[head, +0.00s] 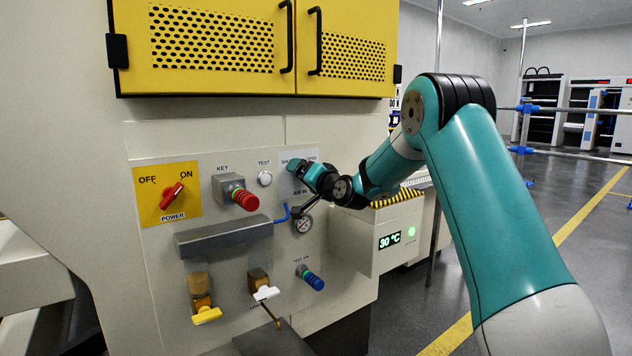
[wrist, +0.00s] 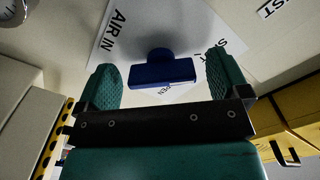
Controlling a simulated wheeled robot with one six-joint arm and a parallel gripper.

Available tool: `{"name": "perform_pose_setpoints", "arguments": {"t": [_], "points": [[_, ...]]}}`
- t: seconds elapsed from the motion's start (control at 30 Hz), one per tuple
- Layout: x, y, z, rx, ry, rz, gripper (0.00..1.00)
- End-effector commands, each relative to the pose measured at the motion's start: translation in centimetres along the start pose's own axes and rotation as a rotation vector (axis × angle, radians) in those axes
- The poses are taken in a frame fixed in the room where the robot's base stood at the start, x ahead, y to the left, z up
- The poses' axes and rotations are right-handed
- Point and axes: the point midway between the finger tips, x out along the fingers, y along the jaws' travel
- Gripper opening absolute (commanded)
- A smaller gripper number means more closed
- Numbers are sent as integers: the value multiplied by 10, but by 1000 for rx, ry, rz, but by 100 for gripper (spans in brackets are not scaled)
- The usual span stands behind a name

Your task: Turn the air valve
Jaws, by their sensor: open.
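The air valve's blue handle (wrist: 163,75) shows in the wrist view as a flat bar on a round stem. It stands out from a white plate (wrist: 112,42) lettered AIR IN, SHUT and OPEN. My gripper (wrist: 164,68) is open, with one green finger on each side of the handle. A gap shows between the handle and each finger, so it is not gripped. In the head view my gripper (head: 296,168) is at the valve plate (head: 304,156) and hides the handle.
To the left are the TEST button (head: 265,178), red key knob (head: 243,199) and red power switch (head: 171,195). A grey ledge (head: 224,237) juts out below. Yellow cabinet doors (head: 245,45) hang above.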

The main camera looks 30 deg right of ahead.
Motion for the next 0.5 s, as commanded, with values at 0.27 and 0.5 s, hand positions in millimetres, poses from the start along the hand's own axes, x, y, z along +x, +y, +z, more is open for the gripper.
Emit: {"name": "perform_pose_setpoints", "arguments": {"t": [0.27, 0.5], "points": [[-49, 1, -1, 2, 2, 4, 94], [-111, 2, 0, 3, 4, 5, 94]]}}
